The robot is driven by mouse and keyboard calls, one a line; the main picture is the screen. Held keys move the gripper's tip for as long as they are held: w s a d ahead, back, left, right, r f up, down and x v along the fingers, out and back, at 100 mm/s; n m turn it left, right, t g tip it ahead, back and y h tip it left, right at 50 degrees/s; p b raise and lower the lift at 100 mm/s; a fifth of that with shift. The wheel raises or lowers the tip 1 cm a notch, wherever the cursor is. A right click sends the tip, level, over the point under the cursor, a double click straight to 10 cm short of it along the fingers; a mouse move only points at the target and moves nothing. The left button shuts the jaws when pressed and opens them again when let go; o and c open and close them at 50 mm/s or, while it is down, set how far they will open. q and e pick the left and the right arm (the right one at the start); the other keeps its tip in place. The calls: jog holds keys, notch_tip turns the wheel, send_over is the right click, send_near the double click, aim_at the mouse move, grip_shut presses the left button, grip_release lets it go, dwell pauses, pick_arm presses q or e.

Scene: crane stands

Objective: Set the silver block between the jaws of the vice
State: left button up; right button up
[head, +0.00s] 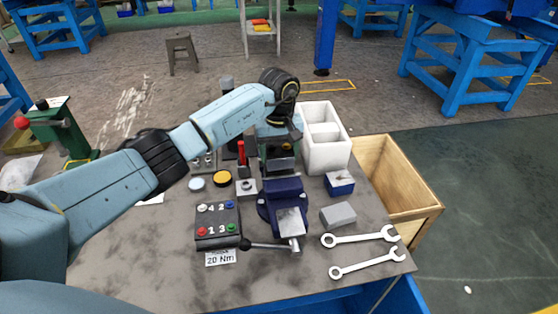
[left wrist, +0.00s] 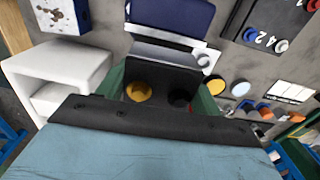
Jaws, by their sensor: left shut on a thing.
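The blue vice (head: 268,207) stands on the table in the head view, its handle toward me. It also shows at the top of the left wrist view (left wrist: 170,10). My left gripper (head: 281,158) is just behind the vice, pointing down. It is shut on what looks like the silver block (left wrist: 160,51), a bright strip at the fingertips in the left wrist view. Most of the block is hidden by the dark fingers. It appears apart from the vice's jaws, though the gap is hard to judge. My right gripper is not in view.
A grey block (head: 338,213) and two wrenches (head: 360,238) lie right of the vice. A blue-and-white block (head: 340,183) and white bin (head: 325,150) are behind them. A button box (head: 217,222) is left. A wooden crate (head: 395,175) adjoins the table's right edge.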

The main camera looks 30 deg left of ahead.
pick_arm(q)
notch_tip(320, 180, down, 2)
jog(key=shift+f, duration=0.25)
